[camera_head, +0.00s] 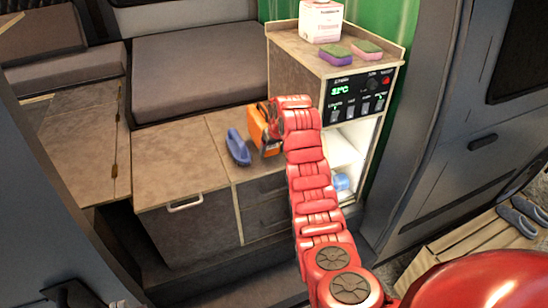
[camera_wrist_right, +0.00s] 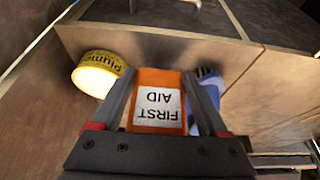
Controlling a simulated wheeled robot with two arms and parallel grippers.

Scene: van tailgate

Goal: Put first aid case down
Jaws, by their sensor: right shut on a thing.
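The orange first aid case (camera_head: 262,130) is at the wooden counter, left of the control cabinet, partly hidden by my right arm. In the right wrist view the case (camera_wrist_right: 160,82) sits between the two fingers, its white label reading FIRST AID upside down. My right gripper (camera_wrist_right: 158,90) is shut on it. In the head view the right hand (camera_head: 274,108) is at the case, and its fingers are hard to make out. The case is at or just above the counter top (camera_head: 185,150); contact is unclear. My left gripper is not in view.
A blue brush (camera_head: 238,147) lies just left of the case. A yellow tin (camera_wrist_right: 98,73) stands on the other side, hidden in the head view. The cabinet (camera_head: 296,72) carries two sponges and a white box (camera_head: 320,20). The counter's left part is clear.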

